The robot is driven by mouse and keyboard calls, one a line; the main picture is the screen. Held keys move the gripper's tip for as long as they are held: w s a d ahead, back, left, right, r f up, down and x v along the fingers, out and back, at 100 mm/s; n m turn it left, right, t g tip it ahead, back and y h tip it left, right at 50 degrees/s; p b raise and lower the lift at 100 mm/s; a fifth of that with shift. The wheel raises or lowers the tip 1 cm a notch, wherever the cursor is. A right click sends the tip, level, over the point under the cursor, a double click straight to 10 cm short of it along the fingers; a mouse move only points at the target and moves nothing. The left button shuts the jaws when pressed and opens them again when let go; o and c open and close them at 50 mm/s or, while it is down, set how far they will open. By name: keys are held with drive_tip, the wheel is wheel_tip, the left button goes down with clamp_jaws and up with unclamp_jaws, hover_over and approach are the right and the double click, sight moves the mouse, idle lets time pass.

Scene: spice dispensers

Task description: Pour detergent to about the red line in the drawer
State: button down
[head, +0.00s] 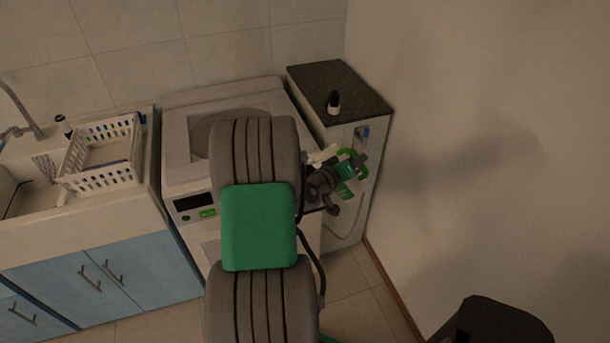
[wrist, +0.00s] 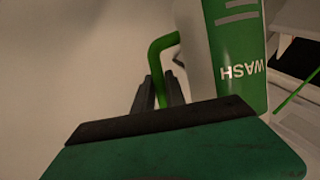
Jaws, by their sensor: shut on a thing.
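A white and green detergent bottle labelled WASH (wrist: 235,55) fills the upper middle of the wrist view, its lettering upside down there. Its green handle (wrist: 156,55) is between the fingers of my gripper (wrist: 160,88), which is shut on it. In the head view my gripper (head: 343,172) is at the right front of the white washing machine (head: 178,150), with the bottle mostly hidden by my own arm. In the wrist view a dark opening (wrist: 296,56) shows at the right edge; I cannot tell if it is the drawer. No red line is visible.
A cabinet with a dark top (head: 335,82) stands right of the machine, with a small black-and-white bottle (head: 334,102) on it. A white basket (head: 103,155) and sink are at the left. The wall is close on the right.

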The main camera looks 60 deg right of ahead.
drive_tip(key=shift+w+d+r+n+g+p, duration=0.1)
drive_tip(key=shift+w+r+n+g+p, duration=0.15)
drive_tip(key=shift+w+n, duration=0.3)
drive_tip(key=shift+w+r+n+g+p, duration=0.1)
drive_tip(key=shift+w+r+n+g, duration=0.15)
drive_tip(key=shift+w+n, duration=0.25)
idle(5.6)
drive_tip(key=shift+s, duration=0.15)
